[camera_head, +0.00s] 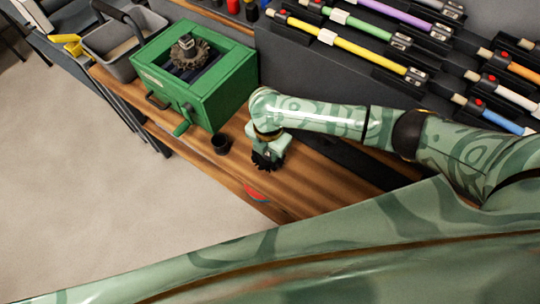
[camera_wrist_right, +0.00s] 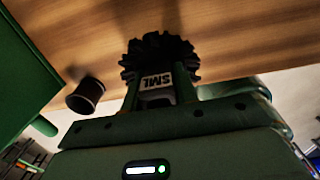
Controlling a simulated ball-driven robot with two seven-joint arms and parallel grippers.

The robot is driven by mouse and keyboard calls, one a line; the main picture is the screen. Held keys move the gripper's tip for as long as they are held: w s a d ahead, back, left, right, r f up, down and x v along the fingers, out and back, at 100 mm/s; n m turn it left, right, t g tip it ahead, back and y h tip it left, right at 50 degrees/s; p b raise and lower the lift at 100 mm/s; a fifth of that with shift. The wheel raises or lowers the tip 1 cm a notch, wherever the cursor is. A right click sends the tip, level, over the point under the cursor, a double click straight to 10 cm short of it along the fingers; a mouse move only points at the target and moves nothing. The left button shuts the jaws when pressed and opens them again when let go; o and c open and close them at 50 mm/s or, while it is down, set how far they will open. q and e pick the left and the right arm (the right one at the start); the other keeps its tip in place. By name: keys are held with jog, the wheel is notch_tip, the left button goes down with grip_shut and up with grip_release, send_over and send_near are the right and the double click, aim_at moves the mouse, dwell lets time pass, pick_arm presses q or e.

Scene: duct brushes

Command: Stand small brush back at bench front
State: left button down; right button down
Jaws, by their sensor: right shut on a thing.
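The small brush (camera_wrist_right: 155,82) is dark and bristly with a white "SML" label. In the right wrist view it is between the two fingers of my right gripper (camera_wrist_right: 160,92), which is shut on it. In the head view the brush's dark bristles (camera_head: 266,161) show just below my right gripper (camera_head: 266,148), over the wooden bench (camera_head: 310,185) near its front part. I cannot tell if the bristles touch the wood. My left gripper is not in view.
A black cup (camera_head: 220,144) stands just left of the brush. A green box (camera_head: 205,85) holding a larger round brush (camera_head: 188,52) is behind it. A red and blue disc (camera_head: 257,193) lies at the bench's front edge. Coloured rods (camera_head: 350,46) hang on the back panel.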

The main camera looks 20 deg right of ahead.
aim_at(270, 157)
jog(key=f, duration=0.2)
jog(key=f+b, duration=0.1)
jog(key=shift+s+d+f, duration=0.1)
jog(key=shift+d+f, duration=0.1)
jog(key=shift+f, duration=0.15)
jog(key=shift+r, duration=0.1)
jog(key=c, duration=1.1)
grip_release()
notch_tip(270, 157, up, 12)
jog(key=p, duration=0.4)
jog(key=shift+p, duration=0.3)
